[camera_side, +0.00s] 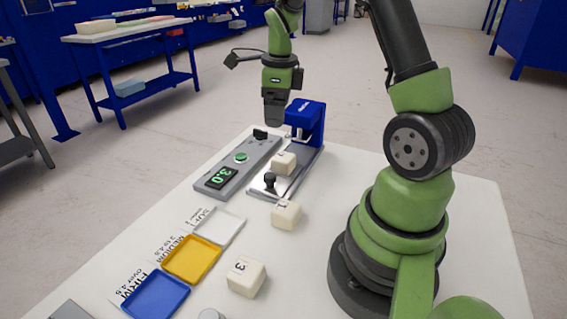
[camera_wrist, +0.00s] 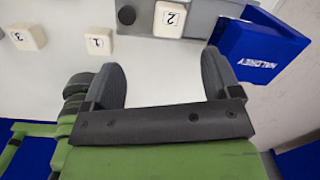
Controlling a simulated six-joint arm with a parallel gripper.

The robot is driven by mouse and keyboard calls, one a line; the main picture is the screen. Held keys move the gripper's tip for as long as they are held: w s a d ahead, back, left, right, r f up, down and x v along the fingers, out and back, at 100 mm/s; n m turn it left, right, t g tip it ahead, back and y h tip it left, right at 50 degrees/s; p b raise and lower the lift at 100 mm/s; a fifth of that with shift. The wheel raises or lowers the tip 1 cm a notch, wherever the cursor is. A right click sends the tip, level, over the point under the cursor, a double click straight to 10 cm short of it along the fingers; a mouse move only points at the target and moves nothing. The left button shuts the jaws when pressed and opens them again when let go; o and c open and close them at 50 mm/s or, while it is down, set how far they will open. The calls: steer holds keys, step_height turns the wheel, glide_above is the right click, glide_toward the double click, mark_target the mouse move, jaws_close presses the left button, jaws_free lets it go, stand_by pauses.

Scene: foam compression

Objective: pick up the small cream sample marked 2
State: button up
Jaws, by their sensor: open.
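The small cream sample marked 2 (camera_wrist: 170,19) is a block on the grey base plate of the blue press, with its label showing in the wrist view. In the side view, the cream block on that plate (camera_side: 283,163) sits between the blue head and a black knob, its mark not readable. My gripper (camera_side: 274,118) is up behind and beside the press head, apart from the sample. In the wrist view my gripper (camera_wrist: 160,60) has its two dark fingers spread with nothing between them, and sample 2 lies beyond the fingertips.
The blue press head (camera_side: 306,120) rises close by my gripper. Sample 1 (camera_side: 286,214) and sample 3 (camera_side: 246,277) stand on the white table. A control box (camera_side: 238,160) reads 3.0. White (camera_side: 218,226), yellow (camera_side: 191,259) and blue (camera_side: 156,297) trays lie at left.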

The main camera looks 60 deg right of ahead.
mark_target(284, 156)
steer(key=d+f+m, duration=0.2)
steer(key=f, duration=0.1)
steer(key=f+m+g, duration=0.1)
steer(key=shift+s+d+f+m, duration=0.25)
steer(key=shift+s+d+m, duration=0.05)
steer(key=shift+d+m, duration=0.1)
step_height(284, 156, down, 4)
steer(key=shift+r, duration=0.15)
steer(key=shift+w+a+f, duration=0.1)
steer(key=shift+a+f, duration=0.1)
steer(key=shift+f, duration=1.3)
steer(key=shift+a+f, duration=0.15)
steer(key=shift+f, duration=1.3)
steer(key=c, duration=1)
